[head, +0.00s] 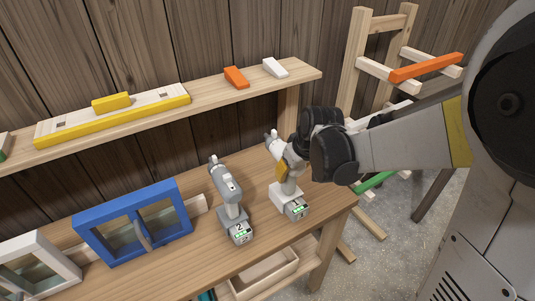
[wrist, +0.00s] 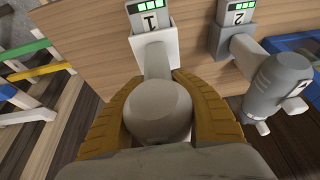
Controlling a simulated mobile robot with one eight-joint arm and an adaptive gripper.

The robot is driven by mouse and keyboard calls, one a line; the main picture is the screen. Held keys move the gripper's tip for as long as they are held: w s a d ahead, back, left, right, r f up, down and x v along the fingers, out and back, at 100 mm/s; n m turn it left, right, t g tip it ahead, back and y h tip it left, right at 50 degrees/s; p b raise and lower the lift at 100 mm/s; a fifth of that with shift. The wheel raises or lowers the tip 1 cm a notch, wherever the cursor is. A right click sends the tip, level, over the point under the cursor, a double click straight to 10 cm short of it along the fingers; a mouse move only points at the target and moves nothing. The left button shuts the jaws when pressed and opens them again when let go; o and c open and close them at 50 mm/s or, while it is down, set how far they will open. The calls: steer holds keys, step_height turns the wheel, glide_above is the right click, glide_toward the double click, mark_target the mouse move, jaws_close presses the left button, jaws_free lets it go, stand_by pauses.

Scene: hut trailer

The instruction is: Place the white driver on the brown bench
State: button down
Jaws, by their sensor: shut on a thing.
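The white driver (head: 287,192), with a battery marked 1, stands upright at the right end of the brown bench (head: 265,250). Whether its base touches the bench top or hangs just above it, I cannot tell. My gripper (head: 283,168) is shut on the driver's upper body, with yellow-brown fingers on either side. In the wrist view my gripper (wrist: 160,85) wraps the rounded body of the white driver (wrist: 157,110). My wrist hides part of the driver's top in the head view.
A grey driver (head: 229,190), marked 2, stands close on the left. A blue frame (head: 134,262) and a white frame (head: 75,272) are further left. A shelf (head: 215,90) with a yellow level (head: 120,125) runs behind. A wooden rack (head: 358,50) stands right. The bench front is clear.

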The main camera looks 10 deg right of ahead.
steer(key=shift+w+a+f, duration=0.3)
steer(key=shift+w+f, duration=0.3)
steer(key=shift+w, duration=0.25)
steer(key=shift+f+b, duration=0.85)
steer(key=shift+f, duration=1)
steer(key=shift+s, duration=0.1)
steer(key=shift+f, duration=0.1)
steer(key=c, duration=1.1)
jaws_free()
steer(key=shift+c, duration=0.2)
